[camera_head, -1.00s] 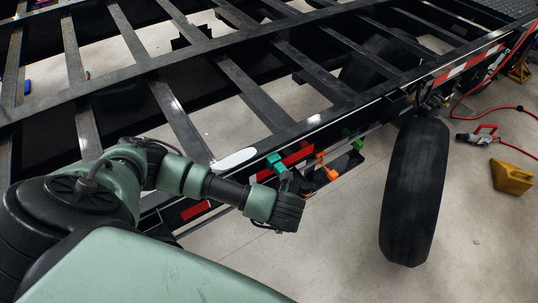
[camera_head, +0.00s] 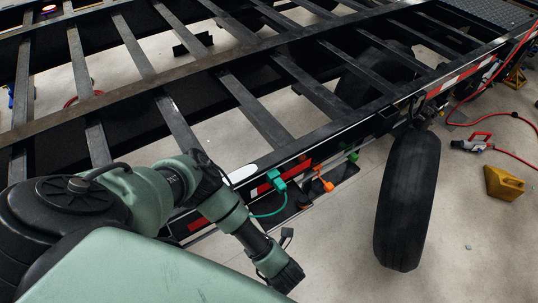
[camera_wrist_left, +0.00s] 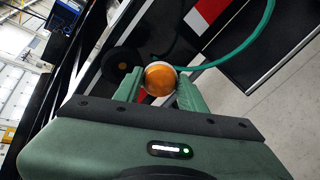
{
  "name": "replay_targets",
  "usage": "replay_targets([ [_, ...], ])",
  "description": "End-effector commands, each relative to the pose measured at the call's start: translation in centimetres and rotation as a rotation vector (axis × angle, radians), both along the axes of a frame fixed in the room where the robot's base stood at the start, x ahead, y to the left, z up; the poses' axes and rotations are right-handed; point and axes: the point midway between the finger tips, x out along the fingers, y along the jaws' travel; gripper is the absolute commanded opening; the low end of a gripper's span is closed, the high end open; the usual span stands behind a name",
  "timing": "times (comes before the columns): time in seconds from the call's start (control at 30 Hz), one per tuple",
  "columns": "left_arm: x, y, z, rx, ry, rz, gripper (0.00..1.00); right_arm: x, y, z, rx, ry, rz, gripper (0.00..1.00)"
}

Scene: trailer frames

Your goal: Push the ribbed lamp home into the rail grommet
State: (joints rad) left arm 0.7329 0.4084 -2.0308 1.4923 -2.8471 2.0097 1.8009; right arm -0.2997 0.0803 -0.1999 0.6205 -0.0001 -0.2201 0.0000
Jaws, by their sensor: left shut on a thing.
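In the left wrist view, my left gripper (camera_wrist_left: 160,90) is shut on a round amber lamp (camera_wrist_left: 160,78) with a pale rim. Its two green fingers hold the lamp from either side. Ribs are too small to make out. A black round fitting (camera_wrist_left: 111,60), which looks like the rail grommet, lies behind and left of the lamp. The lamp is apart from it in the picture; the depth gap is unclear. In the head view, my left arm's wrist end (camera_head: 280,276) hangs low in front of the rail (camera_head: 330,132); its fingertips and the lamp are hidden. My right gripper is not in view.
A teal cable (camera_head: 272,213) loops below a teal clip (camera_head: 276,180) on the rail, and shows in the wrist view (camera_wrist_left: 245,45). Orange (camera_head: 327,186) and green (camera_head: 352,156) clips are farther right. A tyre (camera_head: 408,200) stands right; open floor lies between.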

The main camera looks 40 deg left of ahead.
Motion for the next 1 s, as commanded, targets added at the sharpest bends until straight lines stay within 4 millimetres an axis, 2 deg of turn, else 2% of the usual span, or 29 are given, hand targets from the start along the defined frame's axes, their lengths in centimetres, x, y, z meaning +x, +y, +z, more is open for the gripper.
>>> replay_targets([
  [0.03,-0.3,-0.1,0.6,0.025,-0.006,0.000,0.00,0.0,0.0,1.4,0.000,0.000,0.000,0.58],
  [0.1,-0.7,0.0,0.7,0.059,-0.021,-0.001,0.00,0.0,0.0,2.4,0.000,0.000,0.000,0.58],
  [0.4,-2.2,0.1,0.9,0.200,-0.082,-0.001,0.00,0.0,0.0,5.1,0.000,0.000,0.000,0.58],
  [0.6,-3.2,0.3,1.0,0.295,-0.122,-0.001,0.00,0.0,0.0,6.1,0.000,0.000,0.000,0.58],
  [0.83,-4.3,0.4,1.1,0.398,-0.165,0.000,0.00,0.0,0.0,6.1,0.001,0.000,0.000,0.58],
  [0.9,-3.5,2.1,1.2,0.401,-0.167,0.002,0.00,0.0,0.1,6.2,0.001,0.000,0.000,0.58],
  [1.0,-3.0,3.4,1.1,0.397,-0.165,0.002,0.00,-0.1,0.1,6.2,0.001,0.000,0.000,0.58],
])
